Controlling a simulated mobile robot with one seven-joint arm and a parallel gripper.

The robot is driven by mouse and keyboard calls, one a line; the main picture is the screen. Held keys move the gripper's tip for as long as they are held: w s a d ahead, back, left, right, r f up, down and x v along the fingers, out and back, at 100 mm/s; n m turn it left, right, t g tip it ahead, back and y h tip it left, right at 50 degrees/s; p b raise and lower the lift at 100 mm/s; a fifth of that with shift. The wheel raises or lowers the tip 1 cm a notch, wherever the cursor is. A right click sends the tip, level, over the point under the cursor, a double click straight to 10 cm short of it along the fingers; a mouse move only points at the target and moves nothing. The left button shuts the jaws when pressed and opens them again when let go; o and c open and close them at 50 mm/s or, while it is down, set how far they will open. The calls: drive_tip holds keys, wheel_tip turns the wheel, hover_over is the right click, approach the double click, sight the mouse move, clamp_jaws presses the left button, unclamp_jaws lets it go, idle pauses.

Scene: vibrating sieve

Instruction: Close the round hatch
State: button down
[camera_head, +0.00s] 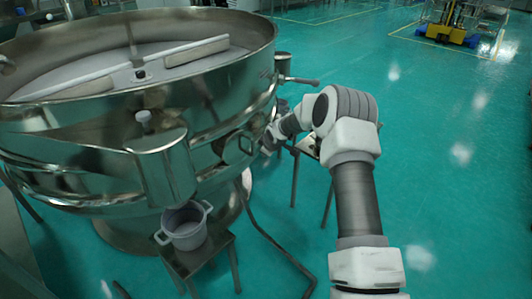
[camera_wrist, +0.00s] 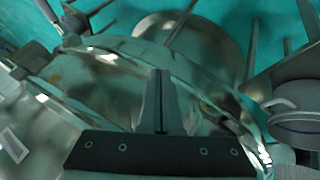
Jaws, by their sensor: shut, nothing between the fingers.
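The steel vibrating sieve (camera_head: 90,165) fills the left of the head view, a wide round drum with an open top. I cannot make out a separate round hatch with certainty. A small framed metal fitting (camera_head: 246,144) is on the drum's right side, close to my gripper. My gripper (camera_wrist: 161,74) shows in the wrist view with its fingers together and nothing between them. Curved shiny steel (camera_wrist: 95,85) lies behind the fingers; I cannot tell whether they touch it. In the head view the fingers are too small and partly hidden at the drum's side.
A grey two-handled pot (camera_head: 186,232) stands on a small stand below the sieve's spout (camera_head: 163,168); a pot (camera_wrist: 296,105) also shows at the wrist view's right edge. A side handle (camera_head: 300,81) juts from the drum above my wrist. Green floor (camera_head: 450,170) is clear to the right.

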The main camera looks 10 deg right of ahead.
drive_tip(key=s+d+r+p, duration=0.25)
drive_tip(key=d+r, duration=0.25)
drive_tip(key=r, duration=0.3)
drive_tip(key=s+a+r+m+g+h+p, duration=0.1)
drive_tip(key=s+a+r+m+p, duration=0.15)
drive_tip(key=s+r, duration=0.85)
drive_tip(key=s+a+r+m+h+p, duration=0.1)
drive_tip(key=s+a+r+p, duration=0.15)
drive_tip(key=s+r, duration=0.9)
drive_tip(key=s+a+r+m+p, duration=0.1)
drive_tip(key=s+r, duration=0.3)
drive_tip(key=s, duration=0.4)
drive_tip(key=s+a+r+m+p, duration=0.1)
drive_tip(key=s+r+m+p, duration=0.2)
drive_tip(key=s, duration=0.5)
drive_tip(key=s+a+r+m+y+p, duration=0.1)
drive_tip(key=s+r+m, duration=0.1)
drive_tip(key=s+r, duration=0.3)
drive_tip(key=shift+s+a+g+p, duration=0.15)
drive_tip(key=shift+s+g+p, duration=0.25)
drive_tip(key=shift+s, duration=1.45)
